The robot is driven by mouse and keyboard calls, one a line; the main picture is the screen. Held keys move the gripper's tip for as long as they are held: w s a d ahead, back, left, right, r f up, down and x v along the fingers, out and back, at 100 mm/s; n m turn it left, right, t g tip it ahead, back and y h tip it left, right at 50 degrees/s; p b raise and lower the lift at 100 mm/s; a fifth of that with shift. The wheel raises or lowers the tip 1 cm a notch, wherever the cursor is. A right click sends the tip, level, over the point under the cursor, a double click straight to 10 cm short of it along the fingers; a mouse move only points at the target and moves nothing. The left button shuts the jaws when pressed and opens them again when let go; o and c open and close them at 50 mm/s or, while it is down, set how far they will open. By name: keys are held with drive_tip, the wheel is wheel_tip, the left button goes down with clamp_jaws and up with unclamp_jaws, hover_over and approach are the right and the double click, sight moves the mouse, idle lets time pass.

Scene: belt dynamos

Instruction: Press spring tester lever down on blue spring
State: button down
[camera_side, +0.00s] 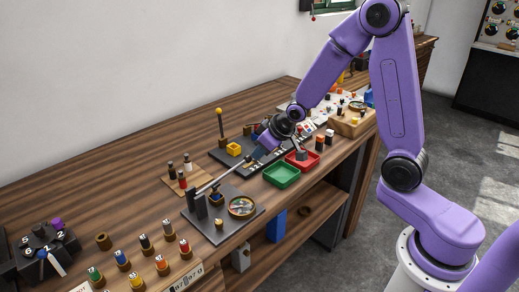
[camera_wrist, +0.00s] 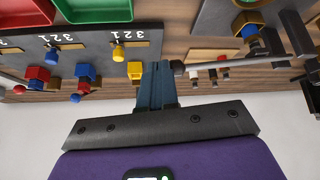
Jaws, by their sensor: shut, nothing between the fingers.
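The spring tester has a dark base plate (camera_side: 232,230), a dark post (camera_side: 200,206) and a grey lever (camera_side: 222,176) that slants up toward my gripper. In the wrist view the lever (camera_wrist: 230,63) runs in from the right and ends in a dark knob (camera_wrist: 178,67). A small blue piece that looks like the blue spring (camera_side: 215,199) sits in a brass seat beneath the lever; it also shows in the wrist view (camera_wrist: 249,32). My gripper (camera_side: 257,152) is shut and empty. In the wrist view its fingertips (camera_wrist: 157,66) are right beside the knob; I cannot tell whether they touch.
A round brass-rimmed dish (camera_side: 242,207) is on the tester plate. A green tray (camera_side: 282,174) and a red tray (camera_side: 303,160) lie to the right. A numbered dark board with coloured pieces and a yellow block (camera_side: 234,149) lies behind. Several labelled pegs stand front left.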

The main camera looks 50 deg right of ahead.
drive_tip(key=f, duration=0.1)
drive_tip(key=f+y, duration=0.1)
drive_tip(key=shift+d+f, duration=0.2)
drive_tip(key=shift+f, duration=0.1)
idle(0.3)
drive_tip(key=shift+s+f, duration=0.15)
drive_tip(key=shift+f, duration=0.05)
idle(0.5)
drive_tip(key=shift+r, duration=0.15)
drive_tip(key=s+d+r, duration=0.4)
drive_tip(key=s+d, duration=0.3)
drive_tip(key=d, duration=0.2)
drive_tip(key=shift+r, duration=0.35)
drive_tip(key=shift+a, duration=0.1)
